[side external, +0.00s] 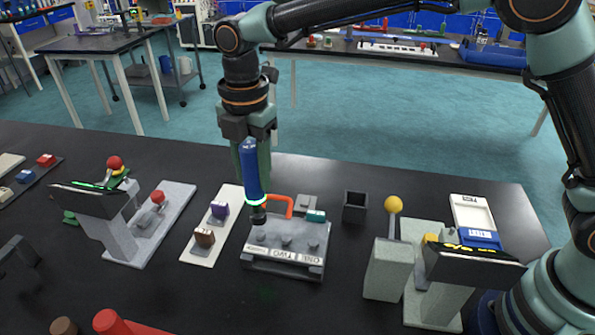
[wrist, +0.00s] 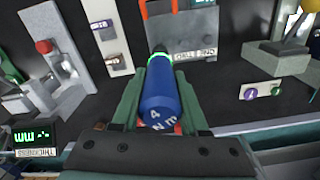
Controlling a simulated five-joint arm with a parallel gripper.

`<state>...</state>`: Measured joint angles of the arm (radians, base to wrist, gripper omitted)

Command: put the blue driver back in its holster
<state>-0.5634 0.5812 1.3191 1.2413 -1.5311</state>
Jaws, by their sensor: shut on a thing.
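The blue driver (side external: 251,172) is upright between the fingers of my gripper (side external: 253,158), which is shut on it. I cannot tell whether the tip touches. In the wrist view the driver (wrist: 160,104) shows "4 Nm" on its end, between my gripper's green fingers (wrist: 163,88). A dark, open-topped square box (side external: 355,213), probably the holster, stands empty-looking to the right of the plate. I cannot make it out in the wrist view.
A red handle (side external: 283,199) rises behind the plate. A white strip (side external: 197,246) with purple and brown blocks lies left. A grey device with a red knob (side external: 158,197) stands further left. A yellow-knobbed device (side external: 388,264) stands right of the box. Dark bench shows between them.

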